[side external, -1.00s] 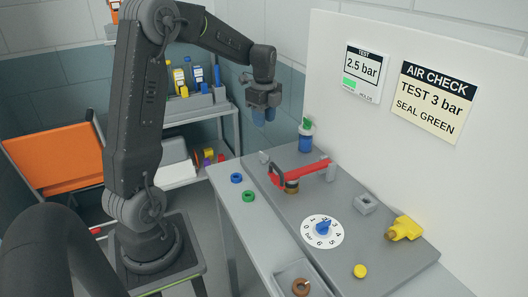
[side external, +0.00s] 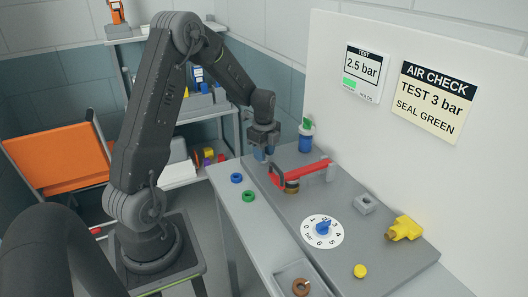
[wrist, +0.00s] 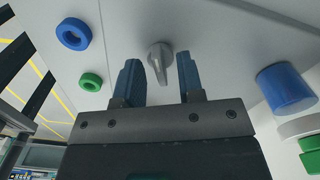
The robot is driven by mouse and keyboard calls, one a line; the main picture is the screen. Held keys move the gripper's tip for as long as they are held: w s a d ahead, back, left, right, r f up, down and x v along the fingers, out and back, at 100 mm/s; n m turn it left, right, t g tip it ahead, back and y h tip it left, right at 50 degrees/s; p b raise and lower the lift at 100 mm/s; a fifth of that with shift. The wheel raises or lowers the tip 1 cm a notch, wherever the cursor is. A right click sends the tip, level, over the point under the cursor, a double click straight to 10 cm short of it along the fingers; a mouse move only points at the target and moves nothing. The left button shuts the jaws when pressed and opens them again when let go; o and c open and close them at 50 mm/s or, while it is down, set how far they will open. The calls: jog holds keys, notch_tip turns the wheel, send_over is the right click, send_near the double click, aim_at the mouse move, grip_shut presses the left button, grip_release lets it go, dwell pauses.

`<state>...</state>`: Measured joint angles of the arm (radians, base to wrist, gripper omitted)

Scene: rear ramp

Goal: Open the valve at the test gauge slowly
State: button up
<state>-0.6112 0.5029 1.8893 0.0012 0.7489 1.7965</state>
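My gripper (side external: 262,157) is open and empty, low over the far left end of the grey bench plate (side external: 385,262). In the wrist view my gripper (wrist: 158,85) has its two blue fingers apart, with a small grey valve handle (wrist: 160,62) showing in the gap, beyond the tips. I see no contact with it. In the side view that handle is hidden by my gripper. The test display (side external: 362,70) on the wall reads 2.5 bar above a green bar. A red lever (side external: 303,173) on a brass base (side external: 291,187) lies just right of my gripper.
A blue bottle with a green top (side external: 306,138) stands behind my gripper. A blue ring (side external: 236,178) and a green ring (side external: 249,196) lie at the left edge. A dial with a blue pointer (side external: 323,228) and a yellow fitting (side external: 404,229) are nearer the front right.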

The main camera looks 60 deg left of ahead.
jog(key=shift+c, duration=0.4)
grip_shut()
jog(key=shift+n, duration=0.3)
jog(key=n, duration=0.3)
jog(key=shift+n, duration=0.4)
jog(key=n, duration=0.3)
jog(key=shift+n, duration=0.3)
jog(key=n, duration=0.4)
jog(key=shift+n, duration=2.1)
